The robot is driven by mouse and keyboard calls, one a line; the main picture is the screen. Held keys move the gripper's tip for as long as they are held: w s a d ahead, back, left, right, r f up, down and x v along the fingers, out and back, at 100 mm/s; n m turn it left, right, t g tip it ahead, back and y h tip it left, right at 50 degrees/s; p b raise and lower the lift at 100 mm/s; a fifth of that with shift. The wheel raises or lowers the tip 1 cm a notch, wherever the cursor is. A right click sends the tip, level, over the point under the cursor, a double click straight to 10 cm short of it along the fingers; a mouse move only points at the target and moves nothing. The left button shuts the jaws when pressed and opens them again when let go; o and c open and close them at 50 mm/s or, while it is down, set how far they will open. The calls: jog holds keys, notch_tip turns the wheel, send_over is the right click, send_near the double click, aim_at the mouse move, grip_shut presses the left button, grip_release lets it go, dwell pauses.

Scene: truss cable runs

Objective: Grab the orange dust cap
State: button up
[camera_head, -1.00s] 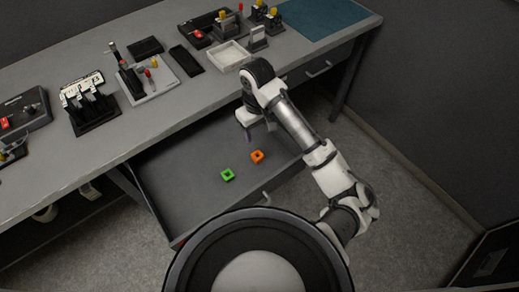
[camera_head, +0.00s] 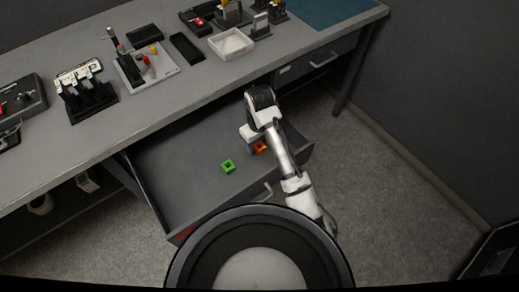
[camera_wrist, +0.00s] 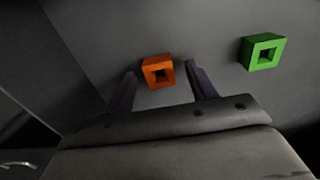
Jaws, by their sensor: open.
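The orange dust cap (camera_head: 260,147) is a small square block with a square hole. It lies on the floor of the open drawer (camera_head: 190,190), partly hidden by my arm in the head view. In the wrist view the orange dust cap (camera_wrist: 158,71) sits just ahead of and between the two fingers. My gripper (camera_wrist: 163,82) is open with nothing held in it. In the head view my gripper (camera_head: 252,143) is at the cap's left side and mostly hidden. I cannot tell how high it is above the drawer floor.
A green square block (camera_head: 228,166) lies in the drawer, left of the orange cap; it also shows in the wrist view (camera_wrist: 262,52). The drawer walls surround both. The bench top above holds a white tray (camera_head: 231,43) and several fixtures. The drawer's left part is bare.

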jog(key=shift+f, duration=0.4)
jog(key=shift+c, duration=0.5)
jog(key=c, duration=0.9)
jog(key=shift+r, duration=0.1)
jog(key=shift+c, duration=0.2)
